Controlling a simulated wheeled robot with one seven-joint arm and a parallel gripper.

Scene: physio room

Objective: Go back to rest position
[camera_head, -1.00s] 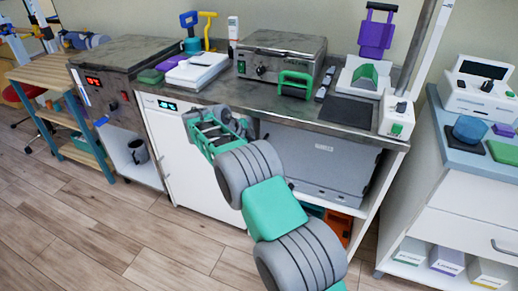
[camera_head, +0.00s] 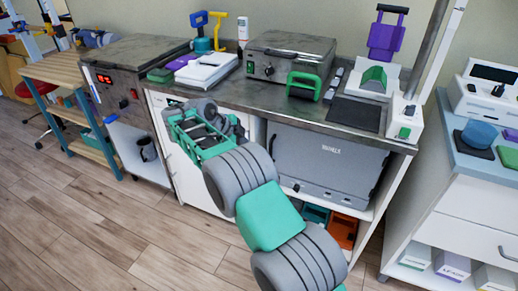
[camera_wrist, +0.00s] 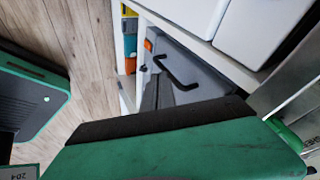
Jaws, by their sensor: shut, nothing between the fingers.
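My gripper (camera_head: 198,132) is green and grey and hangs in front of the counter, over the white cabinet front at its left part. It is shut and holds nothing. My arm reaches up to it from the bottom of the head view. The fingertips are small and partly hidden there.
A white drawer unit (camera_head: 460,215) stands right. The wooden floor (camera_head: 90,225) at left is clear.

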